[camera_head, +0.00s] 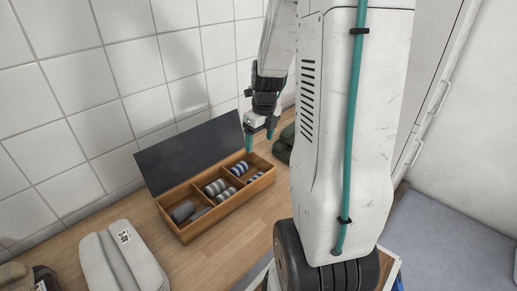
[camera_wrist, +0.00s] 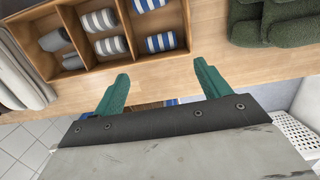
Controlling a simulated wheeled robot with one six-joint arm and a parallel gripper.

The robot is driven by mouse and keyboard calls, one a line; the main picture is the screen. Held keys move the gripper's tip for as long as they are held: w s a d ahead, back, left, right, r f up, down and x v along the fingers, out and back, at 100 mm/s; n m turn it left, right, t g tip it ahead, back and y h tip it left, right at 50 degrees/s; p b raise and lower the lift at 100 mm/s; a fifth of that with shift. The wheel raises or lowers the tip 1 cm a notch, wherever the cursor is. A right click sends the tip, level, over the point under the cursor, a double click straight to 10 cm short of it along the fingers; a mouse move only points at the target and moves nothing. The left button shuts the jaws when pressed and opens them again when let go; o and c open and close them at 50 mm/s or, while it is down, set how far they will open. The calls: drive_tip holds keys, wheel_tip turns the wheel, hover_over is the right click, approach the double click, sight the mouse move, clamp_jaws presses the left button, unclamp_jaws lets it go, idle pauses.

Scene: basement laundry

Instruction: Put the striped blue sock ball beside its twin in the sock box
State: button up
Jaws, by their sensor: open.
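The wooden sock box (camera_head: 222,214) stands open on the wooden counter, its dark lid raised at the back. Two blue-and-white striped sock balls lie in its right compartment: one (camera_wrist: 160,41) nearer the front wall and one (camera_wrist: 148,4) behind it, cut by the wrist view's top edge. They also show in the head view (camera_head: 240,168). Grey-striped balls (camera_wrist: 108,46) lie in the middle compartment, plain grey ones (camera_wrist: 54,40) in the left one. My gripper (camera_wrist: 161,70) is open, with nothing between its teal fingers. In the wrist view its fingertips appear just in front of the box.
A dark green folded cloth (camera_wrist: 280,22) lies right of the box. A tiled wall (camera_head: 90,90) rises behind. Bare counter (camera_head: 225,250) shows in front of the box.

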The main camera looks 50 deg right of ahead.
drive_tip(key=s+a+r+n, duration=0.4)
drive_tip(key=a+r+n, duration=0.7)
drive_tip(key=a+n, duration=0.5)
drive_tip(key=s+a+r+n, duration=0.4)
drive_tip(key=s+a+n, duration=0.5)
drive_tip(key=n, duration=1.1)
drive_tip(key=s, duration=0.3)
drive_tip(key=shift+a+n, duration=0.3)
